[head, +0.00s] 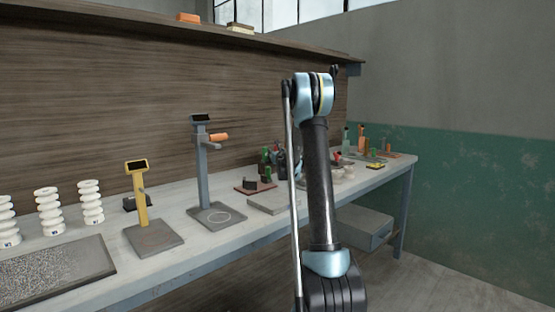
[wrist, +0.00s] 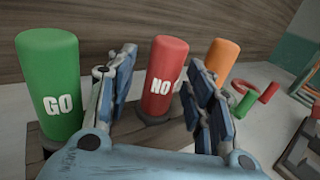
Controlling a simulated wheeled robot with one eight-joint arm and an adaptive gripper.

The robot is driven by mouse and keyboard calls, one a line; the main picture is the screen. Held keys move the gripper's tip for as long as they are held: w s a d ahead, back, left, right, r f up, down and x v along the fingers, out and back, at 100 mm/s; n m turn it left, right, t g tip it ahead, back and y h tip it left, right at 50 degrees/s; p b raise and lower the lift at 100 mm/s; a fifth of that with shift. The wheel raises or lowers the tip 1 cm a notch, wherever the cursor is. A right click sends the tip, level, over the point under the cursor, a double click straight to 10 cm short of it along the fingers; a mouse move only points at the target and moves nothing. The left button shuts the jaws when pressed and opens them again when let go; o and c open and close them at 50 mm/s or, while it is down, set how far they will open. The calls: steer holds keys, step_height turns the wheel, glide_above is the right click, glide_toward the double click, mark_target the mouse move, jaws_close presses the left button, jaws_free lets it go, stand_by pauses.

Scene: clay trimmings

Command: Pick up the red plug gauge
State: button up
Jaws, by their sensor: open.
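The red plug gauge (wrist: 165,78), marked "NO", stands upright in the middle of the wrist view, on a dark wooden base. My gripper (wrist: 162,60) is open, with one blue-grey finger on each side of the red gauge in the picture. The gauge appears beyond and between the fingers; I cannot tell whether they touch it. Its lower right edge is partly covered by the right finger. In the head view my arm stands in front of this part of the bench, and the red gauge cannot be made out clearly.
A green gauge (wrist: 50,85) marked "GO" stands close left of my left finger. An orange cylinder (wrist: 221,60) stands behind my right finger. Small red and green pieces lie farther right. In the head view, a grey stand (head: 201,170) and a yellow stand (head: 140,195) stand left along the bench.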

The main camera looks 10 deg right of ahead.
steer(key=shift+c, duration=0.6)
jaws_close()
